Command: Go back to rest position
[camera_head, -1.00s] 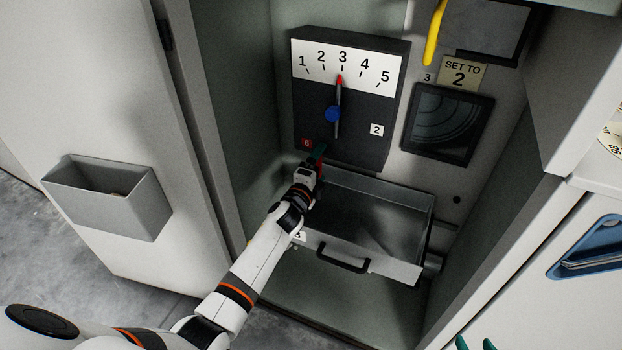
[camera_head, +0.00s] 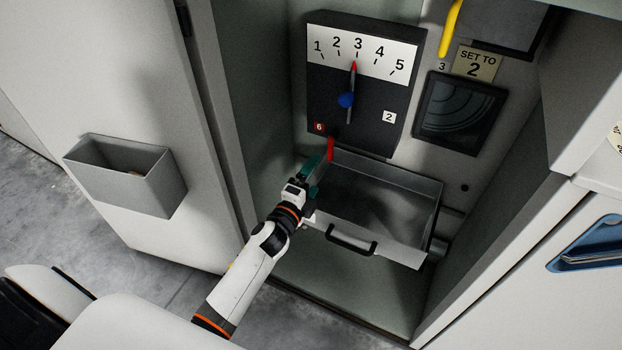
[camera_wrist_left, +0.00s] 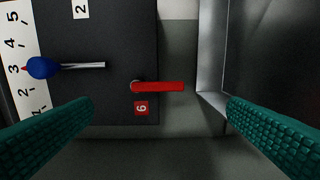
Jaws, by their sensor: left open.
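My left gripper (camera_head: 316,172) is at the left rear of the open drawer, below the dial box, in the head view. In the left wrist view its two green fingers (camera_wrist_left: 160,120) are spread wide with nothing between them. A red lever (camera_head: 330,148) hangs down from the box's lower edge, just beyond the fingers; it also shows in the left wrist view (camera_wrist_left: 158,86), beside a red label 6. The two are apart. My right gripper is not in view.
The dial box (camera_head: 364,118) has a blue-knobbed pointer (camera_head: 346,100) at 3. The open metal drawer (camera_head: 400,250) juts out below. A grey bin (camera_head: 140,185) hangs on the door at left. A yellow handle (camera_head: 450,28) is above.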

